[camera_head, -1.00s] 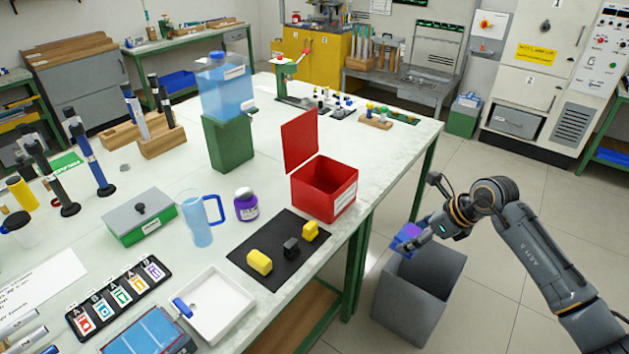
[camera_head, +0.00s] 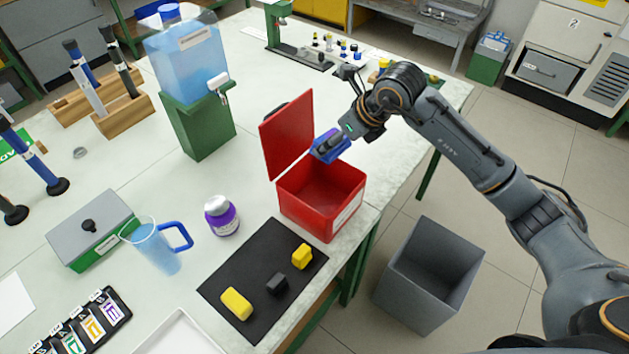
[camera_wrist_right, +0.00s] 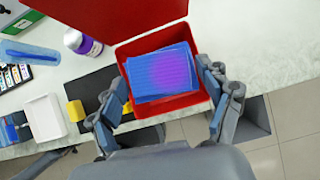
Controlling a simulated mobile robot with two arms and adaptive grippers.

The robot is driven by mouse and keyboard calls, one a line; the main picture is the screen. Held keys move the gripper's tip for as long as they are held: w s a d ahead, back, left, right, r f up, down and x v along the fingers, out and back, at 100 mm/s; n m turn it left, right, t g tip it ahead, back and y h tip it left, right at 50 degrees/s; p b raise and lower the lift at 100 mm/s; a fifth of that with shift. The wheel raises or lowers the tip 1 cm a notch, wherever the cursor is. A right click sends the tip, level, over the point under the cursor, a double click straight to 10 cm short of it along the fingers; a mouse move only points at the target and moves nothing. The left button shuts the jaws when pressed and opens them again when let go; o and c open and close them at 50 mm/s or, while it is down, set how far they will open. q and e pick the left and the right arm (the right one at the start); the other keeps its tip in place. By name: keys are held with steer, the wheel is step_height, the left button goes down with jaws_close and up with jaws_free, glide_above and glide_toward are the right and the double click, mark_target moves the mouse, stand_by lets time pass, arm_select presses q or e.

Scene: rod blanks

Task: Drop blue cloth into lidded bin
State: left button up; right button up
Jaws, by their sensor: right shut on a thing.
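The blue cloth (camera_head: 331,148), with a purple patch, is held by my right gripper (camera_head: 340,140) above the red lidded bin (camera_head: 321,201). The bin's lid (camera_head: 287,136) stands open, tilted back on its far left side. In the right wrist view the cloth (camera_wrist_right: 160,75) lies between the fingers of the right gripper (camera_wrist_right: 165,92), in front of the bin's opening, with the red rim (camera_wrist_right: 122,52) around it. The bin's inside looks empty in the head view.
A black mat (camera_head: 262,281) with yellow and black blocks lies in front of the bin. A purple-labelled jar (camera_head: 221,217) and a blue-handled jug (camera_head: 155,247) stand to the left. An open grey bin (camera_head: 428,275) stands on the floor right of the table.

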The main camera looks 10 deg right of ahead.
mark_target(340, 153)
steer(key=shift+s+a+f+b, duration=0.15)
steer(key=shift+s+f+b, duration=0.2)
steer(key=shift+s+f, duration=0.1)
step_height(340, 153, down, 4)
steer(key=shift+w+f+b, duration=0.1)
steer(key=shift+w+b, duration=0.05)
steer(key=shift+b, duration=0.8)
steer(key=shift+f, duration=0.2)
steer(key=o, duration=1.1)
arm_select(q)
steer(key=f, duration=0.3)
steer(key=shift+s+a, duration=0.2)
steer(key=shift+s, duration=0.05)
